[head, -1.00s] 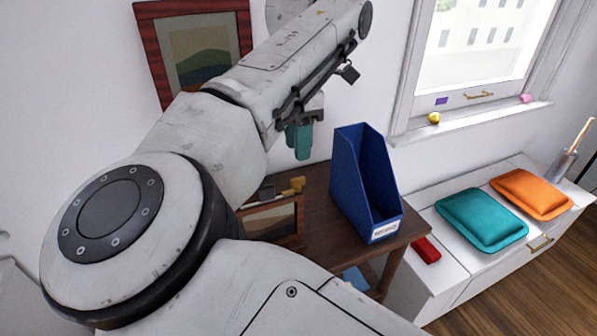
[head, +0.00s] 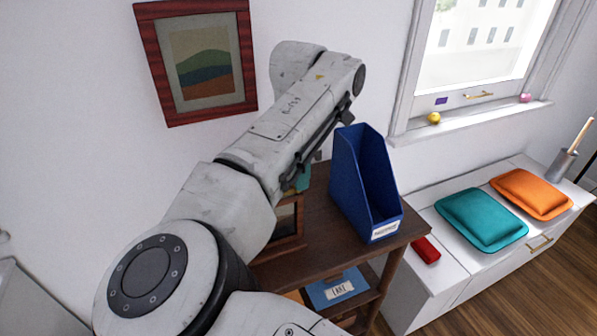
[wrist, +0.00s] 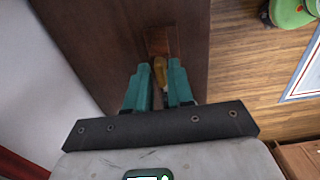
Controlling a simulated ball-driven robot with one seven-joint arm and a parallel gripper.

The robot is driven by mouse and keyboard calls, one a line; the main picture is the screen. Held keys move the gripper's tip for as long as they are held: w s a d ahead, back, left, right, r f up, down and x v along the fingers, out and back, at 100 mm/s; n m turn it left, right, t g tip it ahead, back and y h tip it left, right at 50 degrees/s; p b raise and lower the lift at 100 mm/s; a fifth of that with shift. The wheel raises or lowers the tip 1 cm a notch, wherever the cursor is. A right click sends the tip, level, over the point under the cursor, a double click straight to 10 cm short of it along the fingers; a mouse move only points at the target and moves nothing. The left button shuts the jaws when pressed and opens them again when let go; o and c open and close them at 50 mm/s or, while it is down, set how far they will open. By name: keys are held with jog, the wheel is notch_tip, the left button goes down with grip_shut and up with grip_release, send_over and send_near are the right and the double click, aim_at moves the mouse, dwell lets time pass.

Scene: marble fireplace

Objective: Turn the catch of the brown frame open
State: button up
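The brown frame (head: 292,241) stands on the dark wooden table, mostly hidden behind my arm in the head view. In the wrist view I look down on its brown top (wrist: 161,39). The yellow catch (wrist: 161,70) lies between the two teal fingers of my gripper (wrist: 160,78). The fingers stand a little apart, one on each side of the catch; whether they touch it is unclear. In the head view only a bit of teal gripper (head: 303,178) shows behind my arm, and the catch is hidden there.
A blue magazine file (head: 362,190) stands on the table (head: 330,245), right of the frame. A red-framed picture (head: 160,60) hangs on the wall. A blue labelled box (head: 335,285) sits on the lower shelf. A white bench (head: 425,285) bears teal and orange cushions.

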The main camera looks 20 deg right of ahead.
grip_shut()
jog(key=shift+n, duration=0.3)
jog(key=n+b, duration=0.1)
jog(key=n, duration=0.2)
jog(key=shift+b, duration=0.35)
jog(key=n+b, duration=0.1)
jog(key=n, duration=0.4)
jog(key=shift+w, duration=0.1)
jog(key=n+b, duration=0.2)
jog(key=n, duration=0.2)
jog(key=shift+a+n, duration=0.1)
jog(key=shift+n, duration=0.2)
jog(key=n+b, duration=0.1)
jog(key=n, duration=0.3)
jog(key=shift+n, duration=0.3)
jog(key=shift+b, duration=0.3)
